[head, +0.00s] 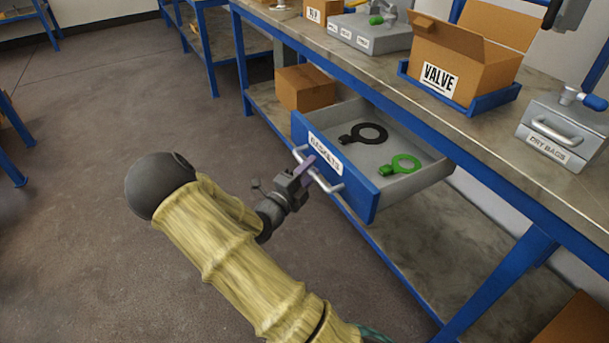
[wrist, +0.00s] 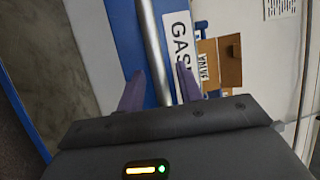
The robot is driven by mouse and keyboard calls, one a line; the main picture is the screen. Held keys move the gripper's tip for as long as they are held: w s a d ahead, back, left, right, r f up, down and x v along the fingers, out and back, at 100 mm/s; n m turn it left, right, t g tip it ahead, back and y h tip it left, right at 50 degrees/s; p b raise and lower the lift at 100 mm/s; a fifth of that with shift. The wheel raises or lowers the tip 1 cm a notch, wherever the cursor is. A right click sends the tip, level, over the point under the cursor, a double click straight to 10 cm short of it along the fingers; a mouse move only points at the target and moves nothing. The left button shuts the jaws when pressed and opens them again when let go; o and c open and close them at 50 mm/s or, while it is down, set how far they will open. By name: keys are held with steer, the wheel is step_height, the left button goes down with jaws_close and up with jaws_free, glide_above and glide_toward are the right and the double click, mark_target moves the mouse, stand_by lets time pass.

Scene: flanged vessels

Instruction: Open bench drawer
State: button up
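The bench drawer is pulled out from under the bench top, with a blue front (head: 356,182) and a grey inside. Its label starts with "GAS", also readable in the wrist view (wrist: 181,42). A silver bar handle (head: 329,184) runs across the front. My gripper (head: 305,168) is at the far left part of this handle. In the wrist view, its two purple fingers (wrist: 160,82) stand apart, with the handle bar (wrist: 152,40) between them and gaps showing beside the bar. Inside the drawer lie a black ring with a tab (head: 366,134) and a green one (head: 403,164).
The bench top (head: 470,125) holds a "VALVE" carton (head: 455,62) in a blue tray and a grey "DRY BAGS" box (head: 562,130). A cardboard box (head: 305,88) sits on the lower shelf left of the drawer. The floor (head: 90,110) to the left is clear.

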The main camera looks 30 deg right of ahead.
steer(key=p+v, duration=0.2)
steer(key=v, duration=1.5)
steer(key=shift+s+a+f, duration=0.15)
